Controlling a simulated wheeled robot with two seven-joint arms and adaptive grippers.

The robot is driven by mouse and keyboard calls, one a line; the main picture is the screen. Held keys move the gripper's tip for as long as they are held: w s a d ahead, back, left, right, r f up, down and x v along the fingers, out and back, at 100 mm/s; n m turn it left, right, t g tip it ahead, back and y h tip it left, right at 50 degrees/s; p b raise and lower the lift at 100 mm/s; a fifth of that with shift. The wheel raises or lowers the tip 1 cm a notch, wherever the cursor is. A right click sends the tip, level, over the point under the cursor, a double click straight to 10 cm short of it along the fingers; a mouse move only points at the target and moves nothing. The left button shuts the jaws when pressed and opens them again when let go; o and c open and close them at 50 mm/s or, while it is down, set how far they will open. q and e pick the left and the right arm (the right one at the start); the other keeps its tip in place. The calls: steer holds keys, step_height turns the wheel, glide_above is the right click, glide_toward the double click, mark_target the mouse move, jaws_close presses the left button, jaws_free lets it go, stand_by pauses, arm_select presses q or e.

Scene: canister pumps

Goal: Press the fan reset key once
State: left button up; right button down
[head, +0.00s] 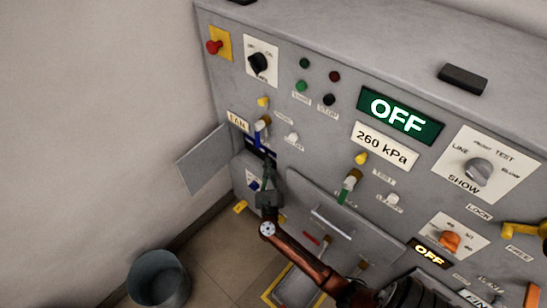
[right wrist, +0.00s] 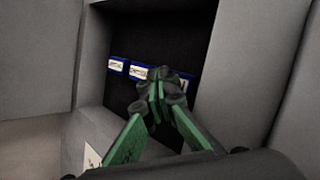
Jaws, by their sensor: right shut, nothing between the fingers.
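A dark recess sits under the FAN label (head: 238,121) on the grey cabinet, with its flap (head: 203,158) swung open to the left. In the right wrist view, a row of blue keys with white labels (right wrist: 116,66) lies on the recess's dark back wall. The lettering is too small to read, so I cannot tell which is the fan reset key. My right gripper (head: 268,165) is shut and empty, with its green fingertips (right wrist: 158,88) together in front of the row. They hide part of it; contact cannot be told. My left gripper is not in view.
A yellow knob (head: 263,101), a blue-handled valve (head: 262,123) and a white knob (head: 292,137) stick out near the recess. A drawer front with a handle (head: 331,222) is right of my gripper. A grey bin (head: 158,278) stands on the floor, lower left.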

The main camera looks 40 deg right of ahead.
steer(key=shift+a, duration=0.25)
steer(key=a, duration=0.5)
steer(key=shift+s, duration=0.2)
stand_by(0.3)
stand_by(0.7)
